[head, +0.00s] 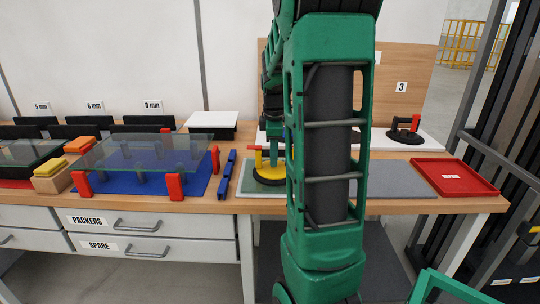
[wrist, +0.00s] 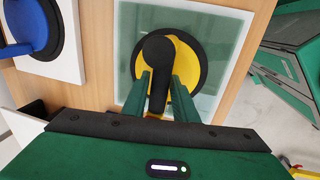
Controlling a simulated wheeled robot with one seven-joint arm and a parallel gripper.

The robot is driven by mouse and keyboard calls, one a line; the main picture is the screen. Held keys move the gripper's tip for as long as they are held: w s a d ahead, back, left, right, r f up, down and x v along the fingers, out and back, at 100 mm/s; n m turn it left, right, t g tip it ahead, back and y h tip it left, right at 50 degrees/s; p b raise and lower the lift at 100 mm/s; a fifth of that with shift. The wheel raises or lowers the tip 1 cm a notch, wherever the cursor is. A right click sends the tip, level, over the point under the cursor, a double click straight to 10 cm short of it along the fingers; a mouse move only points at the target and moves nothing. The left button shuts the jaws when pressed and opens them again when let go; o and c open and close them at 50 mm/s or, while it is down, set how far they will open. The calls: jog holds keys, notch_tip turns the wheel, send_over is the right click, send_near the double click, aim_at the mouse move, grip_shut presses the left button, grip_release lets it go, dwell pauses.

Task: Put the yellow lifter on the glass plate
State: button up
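The yellow lifter (head: 270,176), a round yellow body on a black disc, stands on a pale green glass pad (head: 245,191) on the bench. In the wrist view the lifter (wrist: 183,62) shows from above, with a black handle across its middle. My gripper (wrist: 163,82) has its two green fingers on either side of that handle, very close to it; whether they press on it I cannot tell. In the head view my arm hides much of the gripper. A clear glass plate (head: 150,148) lies raised over a blue mat (head: 195,183), with red stops around it.
A blue rail (head: 227,174) lies between the mat and the pad. A red tray (head: 455,177) and a black lifter with a red handle (head: 405,132) are at the right. Yellow and orange blocks (head: 50,170) sit at the left. A blue lifter (wrist: 28,25) shows in the wrist view.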

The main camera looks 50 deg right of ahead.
aim_at(273, 170)
jog(key=shift+o, duration=0.9)
notch_tip(273, 170, up, 12)
jog(key=s+a, duration=0.1)
jog(key=a, duration=0.1)
jog(key=s+a+f+m+y, duration=0.1)
jog(key=s+a+f+m, duration=0.5)
jog(key=s+a, duration=0.3)
jog(key=s+a+f+m+g, duration=0.1)
jog(key=s+a+f+m, duration=0.6)
jog(key=s+a, duration=0.3)
jog(key=shift+s+f+m+y, duration=0.3)
jog(key=shift+s+m+y, duration=0.15)
jog(key=shift+m, duration=0.35)
